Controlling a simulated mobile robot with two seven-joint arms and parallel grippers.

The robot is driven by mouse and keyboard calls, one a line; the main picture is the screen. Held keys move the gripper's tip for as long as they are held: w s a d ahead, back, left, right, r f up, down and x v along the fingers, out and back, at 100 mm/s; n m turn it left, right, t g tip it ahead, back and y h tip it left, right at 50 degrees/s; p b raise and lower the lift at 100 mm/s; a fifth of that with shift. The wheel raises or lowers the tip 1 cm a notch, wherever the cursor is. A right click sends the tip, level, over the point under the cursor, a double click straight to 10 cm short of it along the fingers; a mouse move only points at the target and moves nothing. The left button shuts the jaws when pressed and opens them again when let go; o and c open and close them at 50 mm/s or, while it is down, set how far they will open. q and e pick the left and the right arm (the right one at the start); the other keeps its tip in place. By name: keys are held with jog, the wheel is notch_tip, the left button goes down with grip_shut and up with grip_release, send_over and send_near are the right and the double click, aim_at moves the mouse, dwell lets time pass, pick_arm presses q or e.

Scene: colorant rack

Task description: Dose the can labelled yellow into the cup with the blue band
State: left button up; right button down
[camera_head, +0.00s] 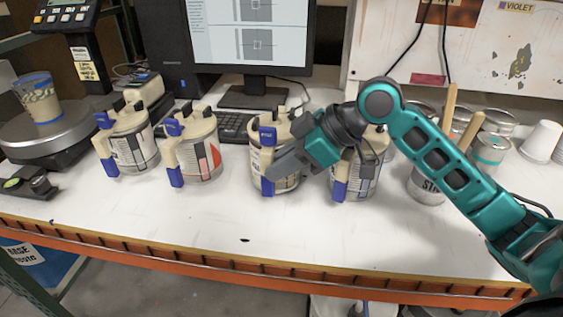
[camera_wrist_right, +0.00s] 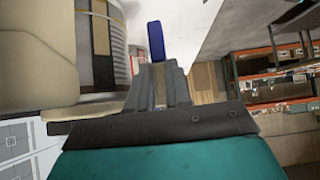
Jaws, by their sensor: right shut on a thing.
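Several cream-lidded cans with blue-tipped levers stand in a row on the white bench: one at far left (camera_head: 135,145), a second (camera_head: 200,155), a third (camera_head: 273,175) and a fourth (camera_head: 362,180). I cannot read which label says yellow. My right gripper (camera_head: 282,163) is shut on the third can, at its handle or lever; the fingers partly hide the can. In the right wrist view the fingers (camera_wrist_right: 160,88) are close beside the can's body (camera_wrist_right: 103,45) and the blue tip (camera_wrist_right: 155,42). A cup with a blue band (camera_head: 40,98) stands upright on the scale at left. My left gripper is not seen.
The round scale (camera_head: 62,135) is at the left. A monitor (camera_head: 250,35) and keyboard (camera_head: 235,127) are behind the cans. A can of stir sticks (camera_head: 428,188), a teal-banded cup (camera_head: 489,150) and white cups (camera_head: 541,140) stand right. The bench's front strip is mostly clear.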

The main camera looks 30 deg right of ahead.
jog(key=shift+w+f, duration=0.1)
jog(key=shift+f, duration=0.3)
dwell(0.3)
jog(key=c, duration=1)
grip_release()
jog(key=v, duration=1.3)
jog(key=shift+a+b, duration=0.1)
jog(key=shift+b, duration=0.3)
jog(key=shift+f, duration=0.1)
